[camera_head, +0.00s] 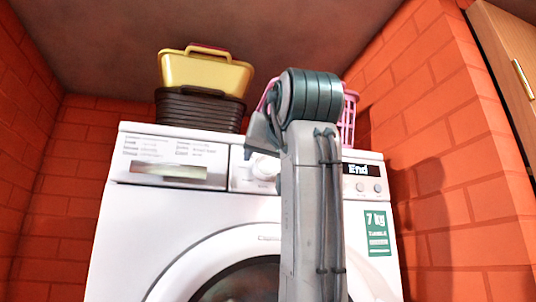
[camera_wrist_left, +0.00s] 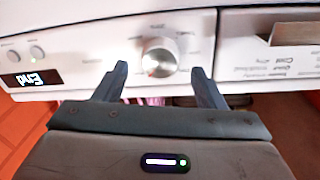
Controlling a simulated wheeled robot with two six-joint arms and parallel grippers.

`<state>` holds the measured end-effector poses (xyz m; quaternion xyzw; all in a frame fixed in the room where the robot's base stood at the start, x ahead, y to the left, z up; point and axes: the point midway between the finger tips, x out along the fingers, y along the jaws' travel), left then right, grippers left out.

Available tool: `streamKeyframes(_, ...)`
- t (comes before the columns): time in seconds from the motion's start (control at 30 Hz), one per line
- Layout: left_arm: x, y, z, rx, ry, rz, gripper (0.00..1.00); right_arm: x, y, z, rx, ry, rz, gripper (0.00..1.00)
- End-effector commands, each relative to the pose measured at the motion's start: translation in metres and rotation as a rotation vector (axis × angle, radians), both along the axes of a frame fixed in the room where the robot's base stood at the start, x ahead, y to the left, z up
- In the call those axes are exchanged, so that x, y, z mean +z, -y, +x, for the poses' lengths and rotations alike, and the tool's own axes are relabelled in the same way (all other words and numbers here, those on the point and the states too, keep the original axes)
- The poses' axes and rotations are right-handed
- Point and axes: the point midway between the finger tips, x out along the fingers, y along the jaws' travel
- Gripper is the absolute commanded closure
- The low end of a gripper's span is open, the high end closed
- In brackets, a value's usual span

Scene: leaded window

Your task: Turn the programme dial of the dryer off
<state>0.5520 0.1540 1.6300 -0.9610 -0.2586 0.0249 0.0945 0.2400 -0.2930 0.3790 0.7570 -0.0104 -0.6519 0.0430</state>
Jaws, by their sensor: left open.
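The dryer (camera_head: 200,213) is a white front-loading machine with a display reading "End" (camera_head: 356,169) at the right of its panel. Its programme dial (camera_head: 265,167) is a round knob left of my arm, partly hidden by my arm and gripper. In the left wrist view the silver dial (camera_wrist_left: 159,57) lies ahead, between and just beyond the two fingertips. My left gripper (camera_wrist_left: 160,75) is open, a finger on either side of the dial; I cannot tell whether they touch it. In the head view the gripper (camera_head: 258,140) is partly seen in front of the panel. My right gripper is not in view.
A drawer front (camera_head: 180,172) with printed labels is left of the dial. Two round buttons (camera_head: 368,187) sit under the display. A yellow box (camera_head: 205,72) on a dark brown basket (camera_head: 199,108) and a pink basket (camera_head: 349,118) stand on top. Orange brick walls (camera_head: 450,170) flank the dryer.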

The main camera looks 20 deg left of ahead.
Motion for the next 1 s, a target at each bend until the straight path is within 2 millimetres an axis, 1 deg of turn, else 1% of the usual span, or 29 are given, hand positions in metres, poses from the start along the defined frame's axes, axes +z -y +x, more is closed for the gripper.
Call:
streamKeyframes(0.03, 0.001, -0.005, 0.007, 0.003, -0.004, -0.001, 0.36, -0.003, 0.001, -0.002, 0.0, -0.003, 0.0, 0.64)
streamKeyframes(0.2, 0.0, -0.011, 0.018, 0.001, -0.001, 0.0, 0.36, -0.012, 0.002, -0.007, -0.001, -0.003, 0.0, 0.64)
streamKeyframes(0.5, 0.0, -0.012, 0.02, 0.001, -0.001, 0.0, 0.36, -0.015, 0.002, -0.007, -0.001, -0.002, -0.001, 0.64)
streamKeyframes(0.57, 0.0, -0.012, 0.02, 0.001, -0.001, 0.0, 0.46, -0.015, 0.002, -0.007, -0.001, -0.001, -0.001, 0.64)
streamKeyframes(0.6, 0.0, -0.012, 0.02, 0.001, -0.001, 0.0, 0.54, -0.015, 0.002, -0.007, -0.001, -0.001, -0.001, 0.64)
streamKeyframes(0.67, 0.0, -0.012, 0.02, 0.001, -0.001, 0.0, 0.66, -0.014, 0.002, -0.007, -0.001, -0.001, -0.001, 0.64)
streamKeyframes(0.73, 0.0, -0.012, 0.02, 0.0, -0.001, 0.0, 0.79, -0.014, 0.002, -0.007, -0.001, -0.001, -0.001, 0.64)
streamKeyframes(0.77, 0.0, -0.012, 0.02, 0.0, -0.001, 0.0, 0.81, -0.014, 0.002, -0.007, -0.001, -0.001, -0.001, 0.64)
streamKeyframes(1.0, 0.0, -0.012, 0.02, 0.0, 0.01, -0.016, 0.81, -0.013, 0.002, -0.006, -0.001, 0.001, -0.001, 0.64)
